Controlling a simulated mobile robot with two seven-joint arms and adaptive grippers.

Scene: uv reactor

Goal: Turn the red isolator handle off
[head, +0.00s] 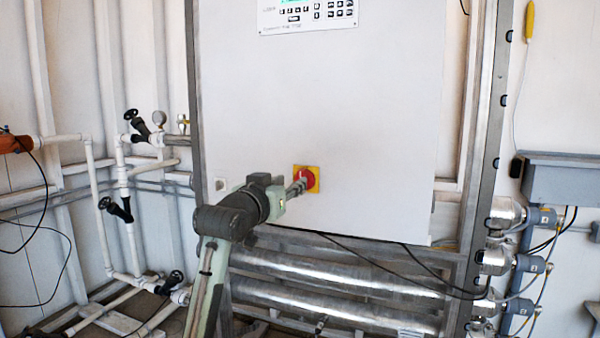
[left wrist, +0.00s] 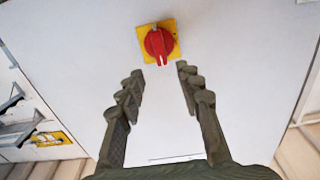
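The red isolator handle (head: 307,178) sits on a yellow square plate (head: 314,171) low on the front of the grey cabinet (head: 330,100). In the left wrist view the red handle (left wrist: 158,44) is ahead of the fingertips, with its pale-tipped grip pointing down in that picture. My left gripper (head: 299,185) is in front of the handle in the head view and partly covers it. In the left wrist view my left gripper (left wrist: 160,70) is open, its fingers spread to either side below the handle, with nothing between them. My right gripper is not in view.
A control panel (head: 308,12) is at the cabinet's top. White pipes with black valves (head: 120,208) stand at the left. Shiny metal tubes (head: 330,290) run below the cabinet. A grey box (head: 570,180) is on the right wall. The cabinet face around the handle is mostly clear.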

